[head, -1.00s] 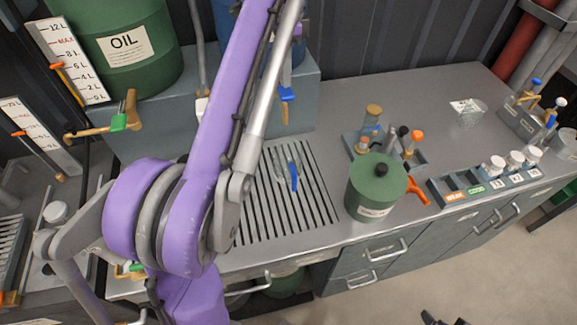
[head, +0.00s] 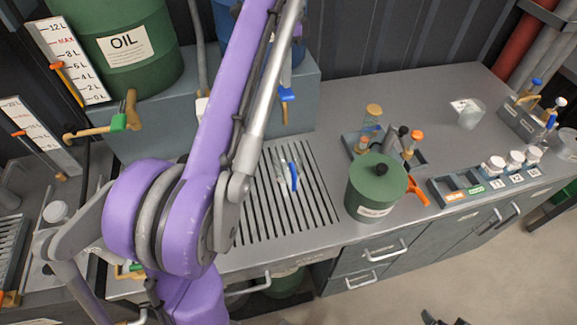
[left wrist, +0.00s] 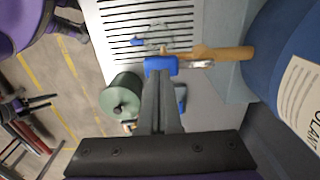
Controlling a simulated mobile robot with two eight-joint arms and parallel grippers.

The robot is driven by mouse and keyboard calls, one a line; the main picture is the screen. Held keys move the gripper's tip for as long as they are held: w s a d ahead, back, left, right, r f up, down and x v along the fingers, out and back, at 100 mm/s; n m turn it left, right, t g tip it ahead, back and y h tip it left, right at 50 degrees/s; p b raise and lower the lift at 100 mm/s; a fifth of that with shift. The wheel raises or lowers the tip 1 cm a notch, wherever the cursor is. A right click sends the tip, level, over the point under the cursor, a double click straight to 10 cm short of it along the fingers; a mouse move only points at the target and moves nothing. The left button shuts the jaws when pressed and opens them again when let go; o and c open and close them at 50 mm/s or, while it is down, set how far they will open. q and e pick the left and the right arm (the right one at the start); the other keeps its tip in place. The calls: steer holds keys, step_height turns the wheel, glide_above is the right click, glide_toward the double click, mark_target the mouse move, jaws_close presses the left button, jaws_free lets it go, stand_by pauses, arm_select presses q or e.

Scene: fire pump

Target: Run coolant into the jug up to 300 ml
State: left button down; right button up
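The clear jug with a blue handle stands on the slotted drain grate (head: 310,215), below the coolant tap; the jug (head: 284,172) also shows in the left wrist view (left wrist: 153,42). I cannot make out its liquid level. The coolant tap has a blue lever (head: 287,93) and a brass body (left wrist: 205,53), beside the blue coolant drum (left wrist: 285,75). My left gripper (left wrist: 160,82) has its fingers together at the tap's blue part; I see nothing between them, and contact is unclear. In the head view it is hidden. My right gripper (head: 443,319) shows only as separated dark fingertips at the bottom edge.
A green lidded pot (head: 375,190) stands right of the grate, near the front edge. Behind it is a tray of bottles (head: 352,142). A green oil drum (head: 125,50) stands at the left.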

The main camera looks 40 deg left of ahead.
mark_target(286, 91)
arm_select(q)
steer(key=shift+f, duration=0.15)
steer(key=shift+f, duration=1.55)
stand_by(6.3)
